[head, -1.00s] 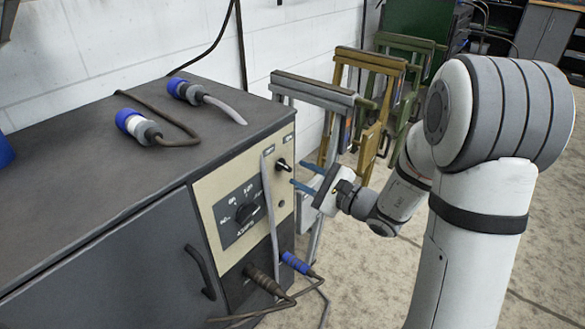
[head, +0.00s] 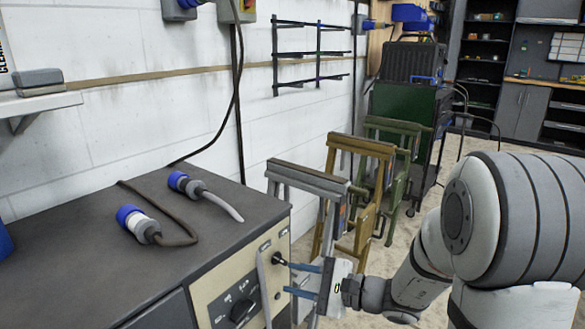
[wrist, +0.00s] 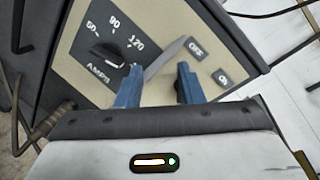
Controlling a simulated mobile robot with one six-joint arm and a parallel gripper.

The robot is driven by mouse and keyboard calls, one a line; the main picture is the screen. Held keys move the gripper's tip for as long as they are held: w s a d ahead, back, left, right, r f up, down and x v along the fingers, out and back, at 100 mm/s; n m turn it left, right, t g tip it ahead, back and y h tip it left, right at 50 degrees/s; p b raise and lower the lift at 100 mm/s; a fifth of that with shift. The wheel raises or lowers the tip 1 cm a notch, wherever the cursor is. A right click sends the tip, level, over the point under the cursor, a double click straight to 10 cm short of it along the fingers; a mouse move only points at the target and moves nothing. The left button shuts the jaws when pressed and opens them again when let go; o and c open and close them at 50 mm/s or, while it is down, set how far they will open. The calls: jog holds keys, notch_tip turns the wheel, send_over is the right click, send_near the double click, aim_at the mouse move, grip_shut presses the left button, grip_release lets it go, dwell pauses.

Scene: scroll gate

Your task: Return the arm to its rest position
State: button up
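My arm (head: 490,225) reaches from the right toward a grey machine. My gripper (head: 289,279) is in front of the beige control panel (head: 218,292), close to its upper right part. Its two blue fingers are apart, with nothing seen between them. In the wrist view my gripper (wrist: 158,78) is open, fingers pointing at the panel. A black switch (head: 280,259) on the panel is close to the upper finger in the head view; whether they touch cannot be told. The black AMPS dial (wrist: 107,54) shows left of the fingers, and OFF and ON labels (wrist: 195,48) to the right.
Two blue-and-white plugs (head: 138,222) (head: 182,184) with cables lie on the machine's top (head: 85,250). A shelf (head: 35,107) is on the white wall. Open floor shows at the right.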

jog(key=s+d+r+n+g+h+p, duration=0.1)
jog(key=s+r+n+g+h+p, duration=0.7)
jog(key=s+r+p, duration=0.5)
jog(key=s+d+r+n+t+h+p, duration=0.3)
jog(key=d+r+n+h+p, duration=0.3)
jog(key=d+r, duration=0.5)
jog(key=d+h+p, duration=0.1)
jog(key=p, duration=0.1)
jog(key=shift+s+t+p, duration=0.2)
jog(key=shift+t+p, duration=0.1)
jog(key=shift+p, duration=0.1)
